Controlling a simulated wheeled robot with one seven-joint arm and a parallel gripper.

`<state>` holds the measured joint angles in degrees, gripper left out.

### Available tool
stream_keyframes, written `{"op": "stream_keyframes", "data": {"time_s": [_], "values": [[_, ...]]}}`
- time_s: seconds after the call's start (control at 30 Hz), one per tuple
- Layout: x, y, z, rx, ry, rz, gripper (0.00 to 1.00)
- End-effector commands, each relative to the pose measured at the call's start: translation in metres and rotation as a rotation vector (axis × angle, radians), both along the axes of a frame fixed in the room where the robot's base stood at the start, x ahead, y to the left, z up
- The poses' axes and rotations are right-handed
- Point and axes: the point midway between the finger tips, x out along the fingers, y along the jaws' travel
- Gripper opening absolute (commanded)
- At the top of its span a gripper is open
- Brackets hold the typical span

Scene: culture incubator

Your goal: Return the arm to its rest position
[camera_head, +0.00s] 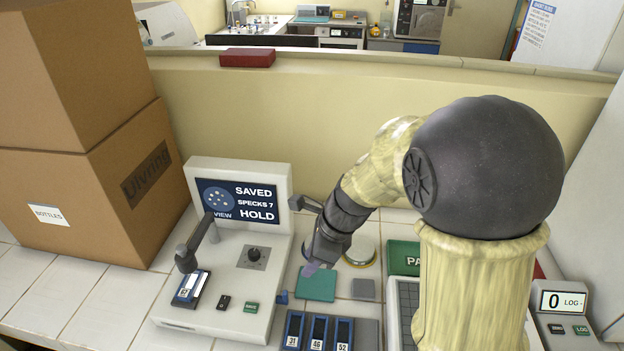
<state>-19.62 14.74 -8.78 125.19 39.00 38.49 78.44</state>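My arm comes in from the right, with a large dark joint and pale yellow links. It reaches down and left to my gripper (312,267), which hangs over the tiled bench beside the right edge of the white viewer device. The fingertips are small and seen edge-on, near a green pad (317,284). I cannot tell whether they are open or shut, and I see nothing clearly held. The viewer screen (238,201) reads "SAVED SPECKS 7 HOLD" and "VIEW". A blue-labelled slide (191,288) lies on the viewer's stage.
A slide rack (368,335) with several numbered blue pieces stands at the front. Stacked cardboard boxes (90,190) fill the left. A log counter (566,302) showing 0 is at the right. A low wall (270,115) with a red block (247,57) on top runs behind.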

Motion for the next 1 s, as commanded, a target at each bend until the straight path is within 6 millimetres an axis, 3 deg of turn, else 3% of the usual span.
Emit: {"op": "stream_keyframes", "data": {"time_s": [0.13, 0.27, 0.7, 0.9, 1.0], "values": [[-0.001, -0.004, 0.0, -0.009, -0.011, 0.022, 0.36], [-0.008, -0.02, -0.002, -0.057, -0.068, 0.14, 0.36], [-0.055, -0.114, -0.008, -0.378, -0.359, 1.046, 0.36], [-0.075, -0.144, -0.008, -0.499, -0.429, 1.471, 0.36], [-0.081, -0.151, -0.008, -0.53, -0.445, 1.598, 0.36]]}}
